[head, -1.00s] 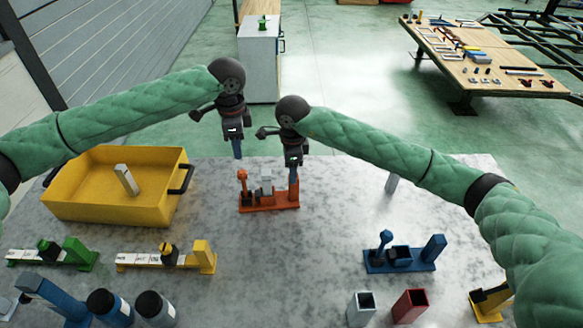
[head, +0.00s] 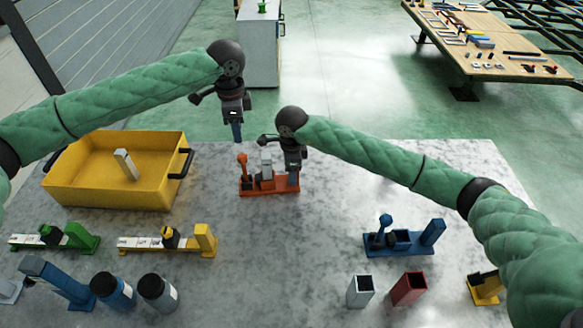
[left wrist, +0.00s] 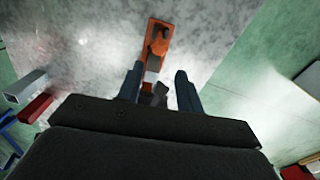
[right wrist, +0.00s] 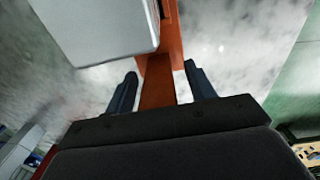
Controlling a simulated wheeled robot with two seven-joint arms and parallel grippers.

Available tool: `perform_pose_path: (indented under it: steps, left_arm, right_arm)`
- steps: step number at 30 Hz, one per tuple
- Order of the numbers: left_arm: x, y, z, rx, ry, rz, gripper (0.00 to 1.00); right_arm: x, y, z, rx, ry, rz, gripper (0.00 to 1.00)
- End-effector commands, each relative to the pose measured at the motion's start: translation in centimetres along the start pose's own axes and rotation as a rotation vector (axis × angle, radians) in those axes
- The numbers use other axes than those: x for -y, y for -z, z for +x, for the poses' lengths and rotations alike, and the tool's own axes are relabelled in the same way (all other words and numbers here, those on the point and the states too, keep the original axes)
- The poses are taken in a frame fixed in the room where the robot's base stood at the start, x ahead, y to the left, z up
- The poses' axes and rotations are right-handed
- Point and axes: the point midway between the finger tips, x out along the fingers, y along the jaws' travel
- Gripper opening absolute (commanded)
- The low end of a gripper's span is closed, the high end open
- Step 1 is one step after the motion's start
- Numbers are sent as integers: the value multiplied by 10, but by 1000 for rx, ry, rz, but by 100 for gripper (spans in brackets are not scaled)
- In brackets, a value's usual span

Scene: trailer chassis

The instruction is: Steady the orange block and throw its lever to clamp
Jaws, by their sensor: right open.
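The orange block (head: 268,187) sits on the grey table, an orange base with a dark-based orange lever (head: 242,163) at its left and a pale grey piece (head: 265,163) in its middle. My right gripper (head: 292,181) is down at the block's right end. In the right wrist view its open fingers (right wrist: 160,88) stand either side of the orange end (right wrist: 158,90); contact is unclear. My left gripper (head: 237,138) is above and behind the lever, apart from the block. In the left wrist view its fingers (left wrist: 158,88) are open, with the orange block (left wrist: 157,40) beyond.
A yellow bin (head: 110,195) holding a pale bar stands at the left. A blue lever block (head: 403,242) is at the right. Bare table surrounds the orange block.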

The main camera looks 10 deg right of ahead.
Motion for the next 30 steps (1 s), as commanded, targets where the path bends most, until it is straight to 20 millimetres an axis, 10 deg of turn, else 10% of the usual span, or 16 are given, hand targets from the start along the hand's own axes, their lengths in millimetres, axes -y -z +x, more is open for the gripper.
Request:
perform_pose_path:
  steps: [11, 18, 30]
  left_arm:
    - [0, 0, 0, 0, 0, 0, 36]
    - [0, 10, -8, -2, 11, 15, 0]
    - [-31, 48, -5, 126, 85, 373, 0]
  right_arm:
    - [0, 0, 0, 0, 0, 0, 0]
    - [0, 0, 0, 0, 0, 0, 0]
    - [0, 0, 0, 0, 0, 0, 0]
